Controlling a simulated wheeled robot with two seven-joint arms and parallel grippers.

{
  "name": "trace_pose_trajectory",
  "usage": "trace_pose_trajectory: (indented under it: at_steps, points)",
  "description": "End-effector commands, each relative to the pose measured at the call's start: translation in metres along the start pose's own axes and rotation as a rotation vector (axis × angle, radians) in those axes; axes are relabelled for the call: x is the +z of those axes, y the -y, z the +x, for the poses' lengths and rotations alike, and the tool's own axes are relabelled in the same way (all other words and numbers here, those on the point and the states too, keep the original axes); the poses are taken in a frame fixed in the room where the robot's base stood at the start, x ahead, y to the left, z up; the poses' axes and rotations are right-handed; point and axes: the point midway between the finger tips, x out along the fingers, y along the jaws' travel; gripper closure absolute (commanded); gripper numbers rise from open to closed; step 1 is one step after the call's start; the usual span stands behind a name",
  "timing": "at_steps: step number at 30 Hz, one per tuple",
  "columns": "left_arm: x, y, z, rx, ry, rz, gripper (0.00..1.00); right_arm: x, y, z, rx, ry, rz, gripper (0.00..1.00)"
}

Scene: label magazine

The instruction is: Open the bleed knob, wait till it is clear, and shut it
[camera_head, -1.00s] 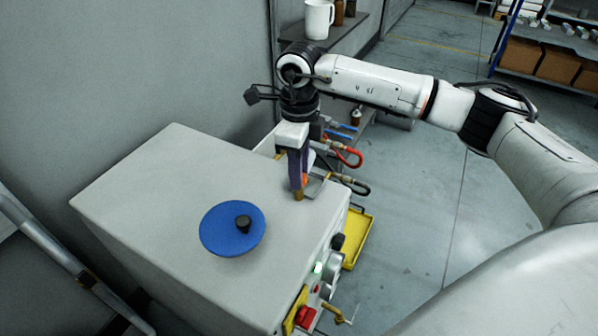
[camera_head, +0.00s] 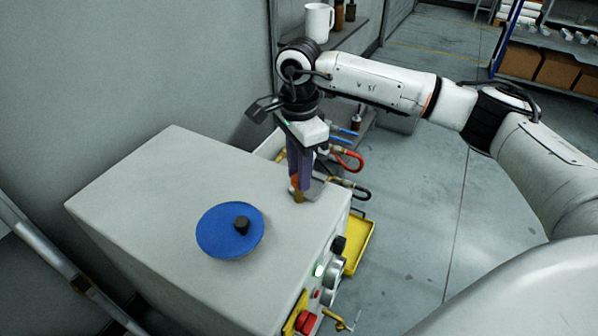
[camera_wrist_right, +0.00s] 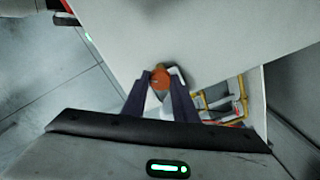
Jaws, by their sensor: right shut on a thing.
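An orange knob (camera_wrist_right: 160,78) shows between the fingertips of my right gripper in the right wrist view. In the head view my right gripper (camera_head: 299,188) points straight down at the back right edge of the pale grey cabinet (camera_head: 150,190). Its dark purple fingers are shut on the orange knob, and they hide most of it. A brass-coloured stem (camera_head: 298,197) shows just under the fingertips. I cannot see whether any liquid is flowing. My left gripper is not in view.
A blue disc (camera_head: 222,238) with a black knob lies on the cabinet top. Red and black hoses (camera_head: 350,160) and a yellow tray (camera_head: 357,246) are on the cabinet's right side. A red button (camera_head: 306,321) and a brass crank (camera_head: 338,320) are at the front.

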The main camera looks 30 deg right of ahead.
Motion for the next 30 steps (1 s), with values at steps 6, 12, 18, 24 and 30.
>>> trace_pose_trajectory:
  at_steps: [6, 12, 18, 24, 30]
  points:
    - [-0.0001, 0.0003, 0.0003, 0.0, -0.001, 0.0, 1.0, -0.0001, 0.0013, -0.0021, -0.005, 0.002, -0.052, 0.96]
    - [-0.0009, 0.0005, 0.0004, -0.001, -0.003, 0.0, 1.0, -0.0001, 0.0014, -0.0023, -0.005, 0.001, -0.065, 0.96]
    - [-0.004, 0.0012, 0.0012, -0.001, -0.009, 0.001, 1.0, -0.0002, 0.0014, -0.0024, -0.005, 0.001, -0.064, 0.96]
    - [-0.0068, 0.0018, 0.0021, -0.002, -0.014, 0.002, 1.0, -0.0002, 0.0013, -0.0021, -0.005, 0.001, -0.064, 0.55]
    - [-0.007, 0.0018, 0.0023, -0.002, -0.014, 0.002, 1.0, -0.0001, 0.0006, -0.001, -0.002, 0.001, -0.064, 0.55]
